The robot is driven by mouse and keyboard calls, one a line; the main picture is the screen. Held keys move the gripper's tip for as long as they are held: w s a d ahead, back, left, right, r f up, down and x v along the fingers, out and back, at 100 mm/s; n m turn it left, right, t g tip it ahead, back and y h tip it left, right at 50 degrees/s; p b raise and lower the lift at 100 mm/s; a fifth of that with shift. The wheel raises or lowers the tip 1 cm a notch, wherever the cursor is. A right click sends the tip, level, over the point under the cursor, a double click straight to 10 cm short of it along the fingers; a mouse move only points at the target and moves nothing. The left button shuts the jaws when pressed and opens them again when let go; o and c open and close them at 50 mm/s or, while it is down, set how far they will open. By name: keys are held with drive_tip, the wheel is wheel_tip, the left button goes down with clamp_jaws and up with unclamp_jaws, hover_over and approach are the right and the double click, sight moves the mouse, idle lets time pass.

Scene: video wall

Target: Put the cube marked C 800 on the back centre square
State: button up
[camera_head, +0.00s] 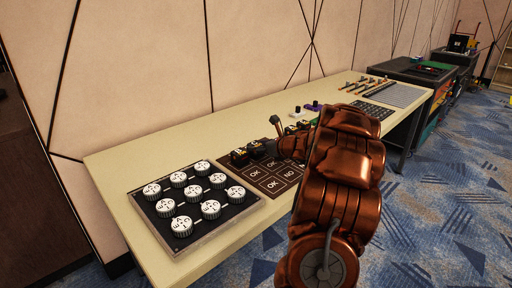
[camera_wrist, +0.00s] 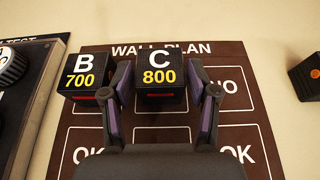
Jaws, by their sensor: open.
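The black cube marked C 800 (camera_wrist: 160,78) stands between the two fingers of my gripper (camera_wrist: 160,70) in the wrist view. The fingers are apart, with a narrow gap showing on each side of the cube. The cube is at the back middle of the brown board headed WALL PLAN (camera_wrist: 205,133), over the back centre square; the front of that square shows below it. I cannot tell whether the cube touches the board. In the head view my copper arm reaches over the board (camera_head: 272,184) and hides part of it.
The black cube marked B 700 (camera_wrist: 84,78) is close on the left, at the back left square. Another dark cube (camera_wrist: 306,78) lies off the board to the right. A panel of white dials (camera_head: 193,200) is on the table (camera_head: 122,180) left of the board.

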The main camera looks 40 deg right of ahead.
drive_tip(key=p+v, duration=0.1)
drive_tip(key=v, duration=0.9)
drive_tip(key=shift+s+r+p, duration=0.1)
drive_tip(key=shift+p, duration=0.2)
drive_tip(key=shift+s, duration=0.1)
drive_tip(key=shift+a, duration=0.15)
